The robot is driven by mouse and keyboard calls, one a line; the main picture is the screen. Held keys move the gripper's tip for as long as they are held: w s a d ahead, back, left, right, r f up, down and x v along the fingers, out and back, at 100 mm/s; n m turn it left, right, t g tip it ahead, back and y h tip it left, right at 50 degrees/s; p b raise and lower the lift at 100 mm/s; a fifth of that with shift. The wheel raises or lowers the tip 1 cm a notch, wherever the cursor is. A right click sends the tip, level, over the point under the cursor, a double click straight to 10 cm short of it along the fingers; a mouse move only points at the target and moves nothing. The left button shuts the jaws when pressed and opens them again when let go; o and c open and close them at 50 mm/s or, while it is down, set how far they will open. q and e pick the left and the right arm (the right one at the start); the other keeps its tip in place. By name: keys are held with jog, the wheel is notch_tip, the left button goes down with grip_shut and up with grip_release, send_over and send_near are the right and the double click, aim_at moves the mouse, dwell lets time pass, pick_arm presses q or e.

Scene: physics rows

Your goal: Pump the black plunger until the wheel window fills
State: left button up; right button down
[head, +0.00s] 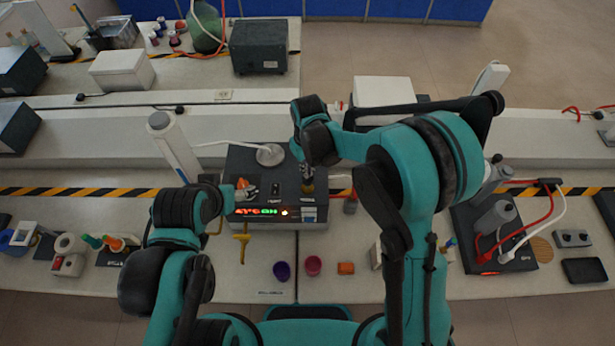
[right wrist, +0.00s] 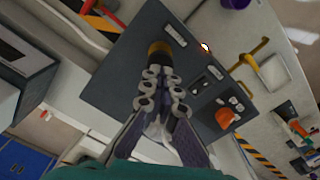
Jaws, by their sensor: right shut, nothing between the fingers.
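A dark box (head: 262,165) stands on the bench and also fills the middle of the right wrist view (right wrist: 120,75). Its front has a strip of red and green lit marks (head: 256,211); I cannot tell whether this is the wheel window. The plunger (right wrist: 159,48), black with a brass-coloured band, sits on the box top. My right gripper (head: 308,184) is shut and empty, pointing down with its tips at the plunger; whether they touch is unclear. My left gripper (head: 240,192) is by the box's front left, beside an orange knob (right wrist: 228,118); its jaws are not clear.
A yellow handle (head: 243,238) sticks out at the box's front. A round metal piece with a white cable (head: 270,154) lies on the box top.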

jog(key=shift+f, duration=0.15)
jog(key=shift+f+b, duration=1.85)
jog(key=shift+r, duration=0.1)
jog(key=shift+r+p, duration=1.1)
jog(key=shift+r, duration=0.85)
jog(key=shift+f, duration=0.15)
